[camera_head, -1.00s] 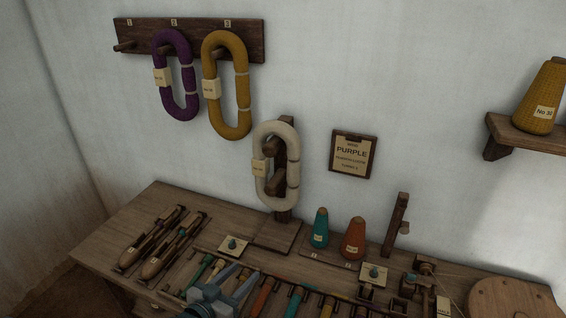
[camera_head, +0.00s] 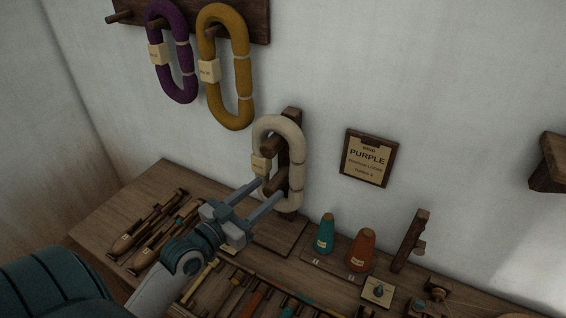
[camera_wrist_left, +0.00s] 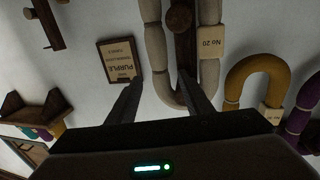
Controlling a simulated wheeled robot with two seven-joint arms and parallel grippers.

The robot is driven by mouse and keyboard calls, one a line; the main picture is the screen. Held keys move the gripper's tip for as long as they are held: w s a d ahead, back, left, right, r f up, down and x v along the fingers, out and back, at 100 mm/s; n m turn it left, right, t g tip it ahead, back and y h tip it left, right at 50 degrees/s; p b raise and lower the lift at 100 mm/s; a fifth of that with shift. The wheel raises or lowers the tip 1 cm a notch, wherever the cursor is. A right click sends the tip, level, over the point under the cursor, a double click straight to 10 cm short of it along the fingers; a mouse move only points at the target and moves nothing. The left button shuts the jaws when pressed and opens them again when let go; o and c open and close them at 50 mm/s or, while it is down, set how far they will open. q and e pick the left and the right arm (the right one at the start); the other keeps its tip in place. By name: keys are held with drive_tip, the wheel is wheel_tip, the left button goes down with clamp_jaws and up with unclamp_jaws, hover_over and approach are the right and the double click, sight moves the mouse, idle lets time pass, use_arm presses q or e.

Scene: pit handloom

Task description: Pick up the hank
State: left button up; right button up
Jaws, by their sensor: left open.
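A cream hank (camera_head: 297,150) hangs on the pegs of a wooden stand (camera_head: 292,114) on the bench. In the left wrist view the cream hank (camera_wrist_left: 156,50) appears upside down, with a "No 20" tag. A purple hank (camera_head: 173,50) and a mustard hank (camera_head: 241,65) hang on the wall rack. My left gripper (camera_head: 272,188) is open and empty, its fingers pointing at the lower part of the cream hank. In the left wrist view one strand of it shows between the fingers (camera_wrist_left: 160,76); I cannot tell whether they touch it. My right gripper is out of view.
A card reading "PURPLE" (camera_head: 365,159) hangs on the wall. Teal (camera_head: 325,235) and orange (camera_head: 361,251) cones stand right of the stand, near a wooden post (camera_head: 409,242). Shuttles (camera_head: 148,225) lie at the bench's left, and a tray of several tools sits in front.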

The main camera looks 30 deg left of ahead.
sight(291, 170)
use_arm(q)
drive_tip(key=shift+s, duration=0.15)
drive_tip(key=w+p, duration=0.1)
drive_tip(key=w, duration=0.2)
drive_tip(key=w+d+p, duration=0.1)
drive_tip(key=w, duration=0.3)
drive_tip(key=w+p, duration=0.1)
drive_tip(key=w, duration=0.3)
drive_tip(key=shift+w+d+r+p, duration=0.1)
drive_tip(key=shift+d+r+p, duration=0.05)
drive_tip(key=shift+d+p, duration=0.2)
drive_tip(key=shift+w, duration=0.55)
drive_tip(key=shift+w+d+p, duration=0.15)
drive_tip(key=shift+w+p, duration=0.25)
drive_tip(key=shift+p, duration=0.1)
drive_tip(key=w, duration=0.1)
drive_tip(key=w+p, duration=0.1)
drive_tip(key=w, duration=0.1)
drive_tip(key=shift+d, duration=0.3)
drive_tip(key=shift+w+p, duration=0.3)
drive_tip(key=shift+w, duration=0.3)
